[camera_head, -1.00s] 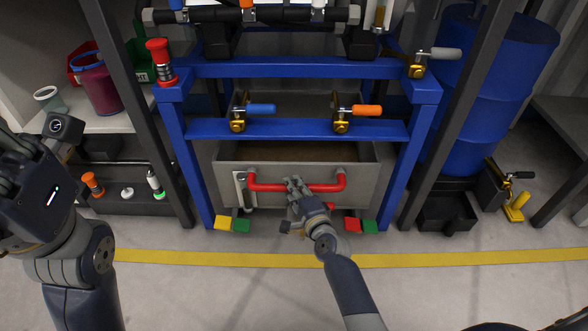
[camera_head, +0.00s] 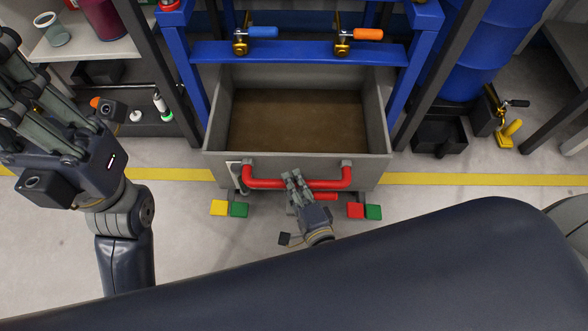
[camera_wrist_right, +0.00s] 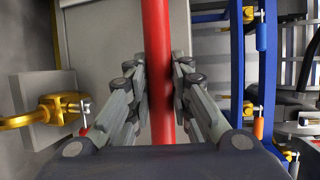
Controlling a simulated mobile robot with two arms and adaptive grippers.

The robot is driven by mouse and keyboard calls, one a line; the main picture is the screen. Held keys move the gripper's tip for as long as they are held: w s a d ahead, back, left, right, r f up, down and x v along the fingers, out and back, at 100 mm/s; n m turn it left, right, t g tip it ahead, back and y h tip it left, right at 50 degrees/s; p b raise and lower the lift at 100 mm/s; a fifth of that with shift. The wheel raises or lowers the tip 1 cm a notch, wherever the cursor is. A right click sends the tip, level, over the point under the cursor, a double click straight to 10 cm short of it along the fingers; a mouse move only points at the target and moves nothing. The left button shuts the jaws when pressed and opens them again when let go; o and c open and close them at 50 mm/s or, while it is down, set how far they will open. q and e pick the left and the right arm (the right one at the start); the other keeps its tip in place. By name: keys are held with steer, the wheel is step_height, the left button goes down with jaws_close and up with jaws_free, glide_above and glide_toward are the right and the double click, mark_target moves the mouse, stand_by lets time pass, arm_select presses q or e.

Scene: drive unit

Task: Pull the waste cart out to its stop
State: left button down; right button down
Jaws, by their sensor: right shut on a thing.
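The waste cart (camera_head: 292,168) is a grey open-topped bin with a brown inside, standing partly out of the blue frame (camera_head: 300,51). Its red handle (camera_head: 264,183) runs across its front, and it also shows in the right wrist view (camera_wrist_right: 156,60). My right gripper (camera_head: 295,182) is shut on the red handle near its middle; in the right wrist view its fingers (camera_wrist_right: 160,85) lie on both sides of the bar. My left gripper (camera_head: 40,110) is at the left, away from the cart, with fingers spread and nothing seen between them.
A yellow line (camera_head: 480,179) crosses the floor. Dark posts and a blue barrel (camera_head: 468,60) flank the frame. My dark arm covers the lower right.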

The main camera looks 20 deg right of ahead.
steer(key=shift+s+a+f, duration=0.1)
steer(key=shift+s+a, duration=0.05)
steer(key=shift+s, duration=0.1)
steer(key=c, duration=1.4)
jaws_free()
steer(key=shift+c, duration=0.2)
steer(key=v, duration=1.2)
